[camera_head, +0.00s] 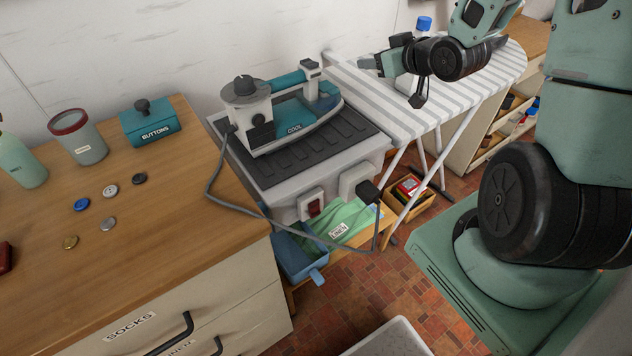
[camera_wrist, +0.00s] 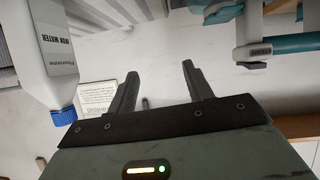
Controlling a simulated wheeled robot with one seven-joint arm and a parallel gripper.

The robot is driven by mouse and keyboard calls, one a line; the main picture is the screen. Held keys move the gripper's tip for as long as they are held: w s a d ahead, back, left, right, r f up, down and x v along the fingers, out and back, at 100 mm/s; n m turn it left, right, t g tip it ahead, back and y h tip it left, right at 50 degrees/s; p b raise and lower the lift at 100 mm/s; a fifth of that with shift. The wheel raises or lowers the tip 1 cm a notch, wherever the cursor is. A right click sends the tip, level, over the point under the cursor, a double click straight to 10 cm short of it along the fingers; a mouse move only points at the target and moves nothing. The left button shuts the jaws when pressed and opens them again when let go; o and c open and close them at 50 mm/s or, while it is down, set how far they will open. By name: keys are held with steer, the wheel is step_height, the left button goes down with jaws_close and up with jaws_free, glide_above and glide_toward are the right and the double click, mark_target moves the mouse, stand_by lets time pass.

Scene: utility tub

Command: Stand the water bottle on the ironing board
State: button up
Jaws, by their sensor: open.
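The white water bottle with a blue cap (camera_head: 424,23) is upright at the ironing board (camera_head: 482,88). My arm hides most of its body in the head view. In the wrist view, which looks inverted, the bottle (camera_wrist: 57,58) shows its label and blue cap at the left, outside my fingers and apart from them. Its base is out of view there, so its contact with the board cannot be seen directly. My gripper (camera_head: 392,82) is open above the board's near left end. In the wrist view its fingers (camera_wrist: 160,70) have nothing between them.
An iron (camera_head: 290,115) sits on a grey station left of the board, and its cord hangs down in front. A wooden dresser (camera_head: 165,215) holds a cup (camera_head: 80,140), a buttons box (camera_head: 150,122) and several loose buttons. A wooden crate (camera_head: 408,205) is under the board.

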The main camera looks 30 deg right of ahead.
steer(key=s+a+n+g+y, duration=0.1)
steer(key=s+a+n+g, duration=0.15)
steer(key=a, duration=0.85)
steer(key=s+a+n+g+y, duration=0.1)
steer(key=s+a+g, duration=0.3)
steer(key=a, duration=0.6)
steer(key=s+a+n+g, duration=0.1)
steer(key=s+a+g, duration=0.1)
steer(key=s, duration=0.4)
steer(key=s+a+r+n+g+h, duration=0.1)
steer(key=s+a+g, duration=0.1)
steer(key=s+a, duration=0.3)
steer(key=s+a+n+g, duration=0.1)
steer(key=s+a, duration=0.3)
steer(key=s, duration=0.5)
steer(key=shift+s+a+r+g+h, duration=0.2)
steer(key=shift+r+g+h, duration=0.15)
steer(key=shift+g, duration=0.3)
